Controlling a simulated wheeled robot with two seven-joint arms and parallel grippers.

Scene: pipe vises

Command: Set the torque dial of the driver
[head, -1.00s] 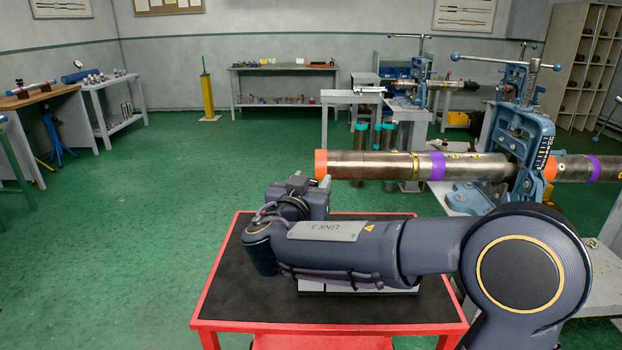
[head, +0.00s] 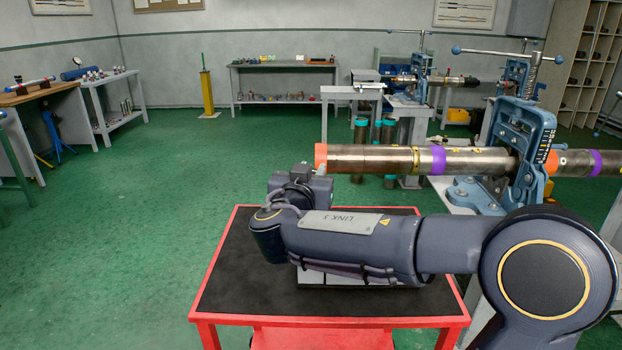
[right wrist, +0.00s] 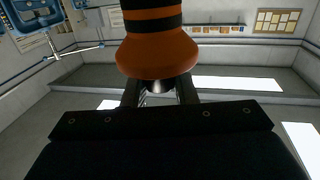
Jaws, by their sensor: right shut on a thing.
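The driver shows in the right wrist view as an orange and black banded body with a flared orange end (right wrist: 157,55). My right gripper (right wrist: 160,92) is shut on it, at a dark narrow part just below the flare. The torque dial and its marks cannot be made out. In the head view my right gripper (head: 318,188) is partly hidden behind its own wrist, above the red cart's far part and just below the pipe's orange end. The driver cannot be made out there. My left gripper is not in view.
A steel pipe (head: 380,160) with orange and purple bands sits in a blue vise (head: 527,140), its free end close above my gripper. Green floor at left is open.

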